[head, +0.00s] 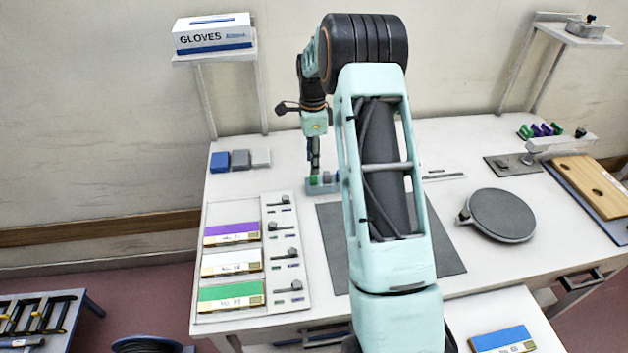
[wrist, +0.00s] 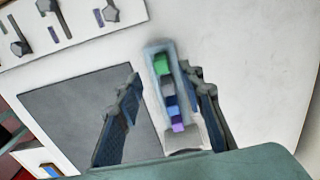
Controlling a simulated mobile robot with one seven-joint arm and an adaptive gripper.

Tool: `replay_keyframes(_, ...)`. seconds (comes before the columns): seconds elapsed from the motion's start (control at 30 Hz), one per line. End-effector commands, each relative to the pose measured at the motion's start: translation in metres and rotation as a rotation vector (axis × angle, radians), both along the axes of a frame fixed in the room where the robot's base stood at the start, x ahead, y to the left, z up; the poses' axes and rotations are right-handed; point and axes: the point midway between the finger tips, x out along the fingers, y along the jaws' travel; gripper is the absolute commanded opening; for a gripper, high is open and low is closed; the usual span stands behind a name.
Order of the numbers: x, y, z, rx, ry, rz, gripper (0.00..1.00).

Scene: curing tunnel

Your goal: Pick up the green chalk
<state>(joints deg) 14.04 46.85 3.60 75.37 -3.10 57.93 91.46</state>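The green chalk (wrist: 161,64) is a small green block at the far end of a narrow pale-blue tray (wrist: 151,46) in the wrist view. Grey, dark, blue and purple pieces lie behind it in the same tray. In the head view the green chalk (head: 314,179) shows at the left of the small tray (head: 321,189), just below my gripper (head: 315,163). In the wrist view my gripper (wrist: 160,73) is open, with one finger on each side of the tray and nothing between the pads but the tray area. The height gap is hard to judge.
A dark grey mat (head: 330,240) lies in front of the tray. A white panel with purple, white and green boxes (head: 230,293) is to the left. Blue and grey blocks (head: 240,159) sit behind it. A round dark plate (head: 502,215) is to the right.

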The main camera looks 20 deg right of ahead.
Motion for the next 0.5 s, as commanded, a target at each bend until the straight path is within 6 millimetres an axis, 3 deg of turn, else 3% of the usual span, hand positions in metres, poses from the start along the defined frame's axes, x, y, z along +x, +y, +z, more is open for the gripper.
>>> replay_keyframes(0.3, 0.000, -0.002, -0.040, 0.001, 0.003, -0.001, 0.35)
replay_keyframes(0.5, 0.001, -0.002, -0.051, 0.000, -0.001, -0.001, 0.35)
